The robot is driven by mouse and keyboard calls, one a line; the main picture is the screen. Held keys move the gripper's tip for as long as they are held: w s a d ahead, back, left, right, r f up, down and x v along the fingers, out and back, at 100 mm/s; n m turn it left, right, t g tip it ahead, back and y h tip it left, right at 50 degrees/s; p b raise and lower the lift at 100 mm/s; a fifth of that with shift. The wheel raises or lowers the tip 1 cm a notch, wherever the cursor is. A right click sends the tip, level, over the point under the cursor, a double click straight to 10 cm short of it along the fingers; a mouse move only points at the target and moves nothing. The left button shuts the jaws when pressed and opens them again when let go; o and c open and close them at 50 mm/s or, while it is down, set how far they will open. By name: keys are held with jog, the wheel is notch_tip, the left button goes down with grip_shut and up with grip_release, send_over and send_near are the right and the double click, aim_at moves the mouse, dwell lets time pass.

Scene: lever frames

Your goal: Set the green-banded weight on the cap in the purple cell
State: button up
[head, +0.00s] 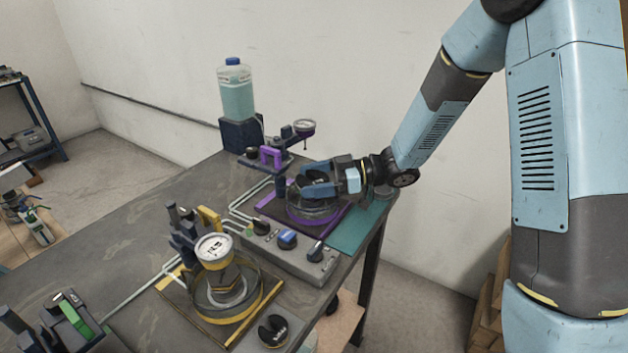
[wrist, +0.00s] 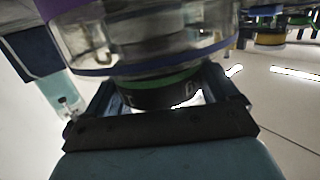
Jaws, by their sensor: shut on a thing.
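My gripper (head: 322,186) is over the purple cell (head: 313,215), a clear ring on a dark plate with purple edges. In the wrist view my gripper (wrist: 165,95) is shut on the green-banded weight (wrist: 150,92), a dark disc with a green stripe. The cell's clear wall (wrist: 150,45), with a blue-looking rim, shows close beside the weight in that view. In the head view the fingers cover most of the weight. The cap is hidden, and I cannot tell whether the weight touches it.
A purple-handled clamp (head: 270,157) and a gauge (head: 304,126) stand behind the cell. A grey box with knobs (head: 285,250) lies in front. The yellow cell with its gauge (head: 213,249) is nearer, beside a black slotted weight (head: 272,331). A teal mat (head: 350,235) lies at the right edge.

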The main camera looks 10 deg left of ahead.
dwell(0.3)
jog(key=o, duration=1.7)
jog(key=shift+f, duration=0.15)
jog(key=v, duration=1.3)
jog(key=shift+d, duration=0.35)
